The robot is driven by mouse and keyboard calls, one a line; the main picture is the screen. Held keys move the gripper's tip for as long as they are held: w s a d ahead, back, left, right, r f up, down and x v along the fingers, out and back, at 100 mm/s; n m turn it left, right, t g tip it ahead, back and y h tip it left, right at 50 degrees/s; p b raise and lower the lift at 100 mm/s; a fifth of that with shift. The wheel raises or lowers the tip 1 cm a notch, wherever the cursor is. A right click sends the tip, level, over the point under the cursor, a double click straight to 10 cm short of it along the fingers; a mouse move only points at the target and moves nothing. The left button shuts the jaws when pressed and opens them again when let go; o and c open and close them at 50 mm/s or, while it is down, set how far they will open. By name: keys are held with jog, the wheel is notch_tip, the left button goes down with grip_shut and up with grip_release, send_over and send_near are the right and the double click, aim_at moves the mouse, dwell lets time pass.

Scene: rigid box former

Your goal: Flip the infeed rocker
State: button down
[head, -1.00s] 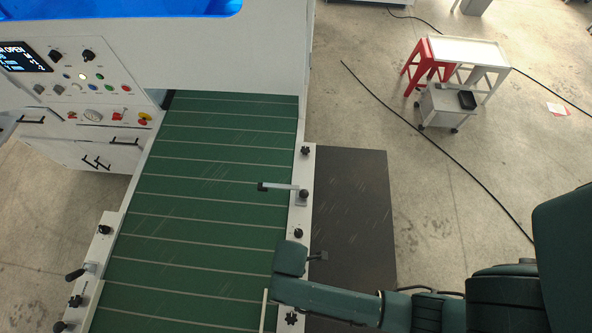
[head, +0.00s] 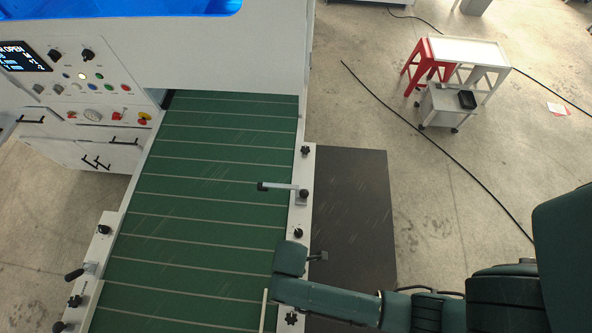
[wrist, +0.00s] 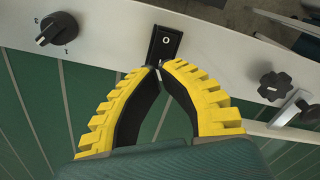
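The infeed rocker (wrist: 164,46) is a small black switch on the pale side rail, at the top middle of the wrist view. A white O mark shows on its upper part. My gripper (wrist: 159,67) has yellow ribbed fingers with dark inner pads. Its tips are together at the rocker's lower end, with nothing seen between them. They overlap that end in the picture; I cannot tell whether they touch it. In the head view my wrist lies over the right rail and hides the rocker and fingers.
A black selector knob (wrist: 56,33) is left of the rocker and a star knob (wrist: 274,83) right of it. A dark plate (head: 350,200) lies right of the rail.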

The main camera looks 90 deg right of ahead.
jog(key=shift+f+b, duration=0.85)
jog(key=shift+f, duration=0.7)
dwell(0.5)
jog(key=shift+r, duration=0.1)
notch_tip(320, 180, up, 7)
jog(key=p, duration=0.8)
dwell(0.4)
